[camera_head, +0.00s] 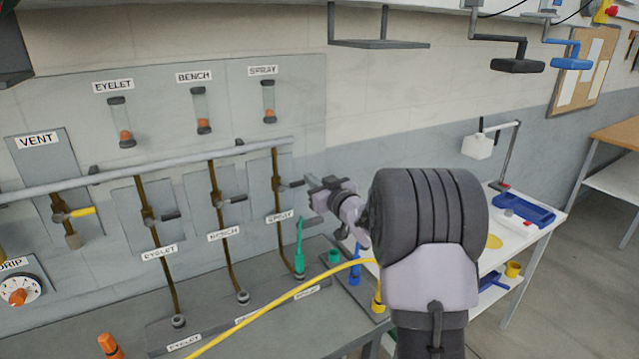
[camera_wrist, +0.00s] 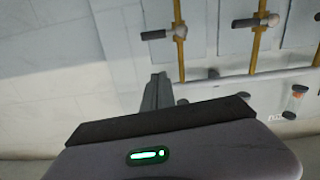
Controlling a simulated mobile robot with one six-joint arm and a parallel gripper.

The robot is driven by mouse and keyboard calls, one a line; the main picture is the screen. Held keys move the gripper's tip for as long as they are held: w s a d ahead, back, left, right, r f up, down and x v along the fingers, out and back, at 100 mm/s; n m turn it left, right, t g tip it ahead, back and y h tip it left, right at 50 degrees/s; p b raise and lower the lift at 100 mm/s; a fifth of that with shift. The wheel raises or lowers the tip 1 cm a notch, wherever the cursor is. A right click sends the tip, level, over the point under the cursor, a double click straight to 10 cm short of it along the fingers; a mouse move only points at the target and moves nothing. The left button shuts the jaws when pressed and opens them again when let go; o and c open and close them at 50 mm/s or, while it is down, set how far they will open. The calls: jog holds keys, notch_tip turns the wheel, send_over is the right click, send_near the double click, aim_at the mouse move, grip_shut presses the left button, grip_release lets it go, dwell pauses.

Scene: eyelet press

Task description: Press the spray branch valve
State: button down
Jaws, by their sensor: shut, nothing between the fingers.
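The spray branch valve (camera_head: 290,184) is the rightmost in the row of branch valves on the grey wall panel. Its dark lever points right, above a SPRAY label (camera_head: 279,217). My gripper (camera_head: 314,190) is just right of the lever tip in the head view; I cannot tell whether they touch. In the wrist view my shut, empty fingers (camera_wrist: 158,92) appear apart from a valve with a dark handle (camera_wrist: 165,34), which seems to be the spray valve, seen upside down.
The bench valve (camera_head: 230,201) and eyelet valve (camera_head: 155,217) are to the left. A horizontal pipe (camera_head: 180,167) crosses above the valves. Below are a green fitting (camera_head: 299,250) and a yellow hose (camera_head: 270,305). A white table (camera_head: 538,222) stands at the right.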

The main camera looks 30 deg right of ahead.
jog(key=s, duration=0.3)
jog(key=shift+s+d+r, duration=0.1)
jog(key=shift+d+r, duration=0.05)
jog(key=shift+d, duration=0.2)
